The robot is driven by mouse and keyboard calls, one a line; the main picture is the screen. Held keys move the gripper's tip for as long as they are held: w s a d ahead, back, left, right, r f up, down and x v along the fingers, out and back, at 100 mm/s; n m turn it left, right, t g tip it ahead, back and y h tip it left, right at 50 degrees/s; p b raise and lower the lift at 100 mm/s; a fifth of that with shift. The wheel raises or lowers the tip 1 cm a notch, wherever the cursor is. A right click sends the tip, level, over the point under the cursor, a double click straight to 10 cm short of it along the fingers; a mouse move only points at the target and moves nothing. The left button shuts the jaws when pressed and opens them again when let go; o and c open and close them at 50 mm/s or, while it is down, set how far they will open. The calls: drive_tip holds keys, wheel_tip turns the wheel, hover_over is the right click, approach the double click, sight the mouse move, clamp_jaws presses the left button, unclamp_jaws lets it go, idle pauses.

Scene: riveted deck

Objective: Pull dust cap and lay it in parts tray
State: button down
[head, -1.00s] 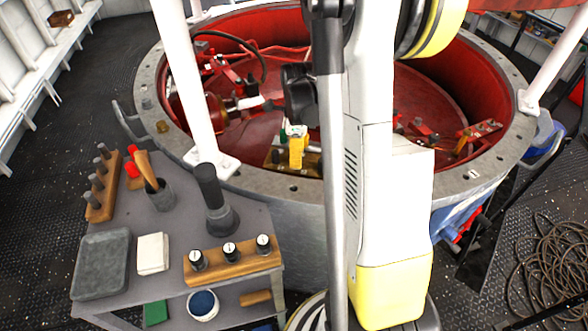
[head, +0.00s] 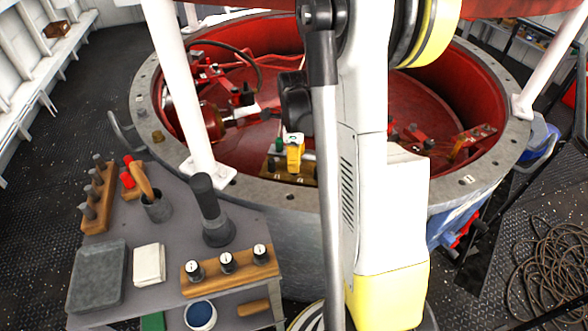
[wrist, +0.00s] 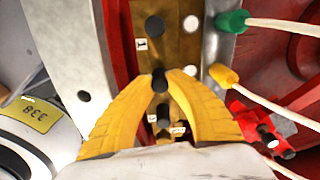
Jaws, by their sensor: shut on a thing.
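In the wrist view, the two yellow fingers of my gripper (wrist: 165,74) close on a small black dust cap (wrist: 159,82). The cap is over a brass panel (wrist: 178,50) that has several black round caps or ports; I cannot tell whether the held cap is still seated. In the head view, my yellow gripper (head: 294,154) is down inside the red-lined ring, at the brass panel; the held cap is hidden there. The grey parts tray (head: 98,276) lies on the cart at lower left and looks empty.
Green (wrist: 232,21) and yellow (wrist: 223,76) plugs with white cables sit right of the panel, near a red bracket (wrist: 252,122). The cart holds a white block, wooden racks and a dark torch-like tool.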

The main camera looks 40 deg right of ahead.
drive_tip(key=shift+r+p, duration=1.2)
drive_tip(key=shift+r, duration=0.65)
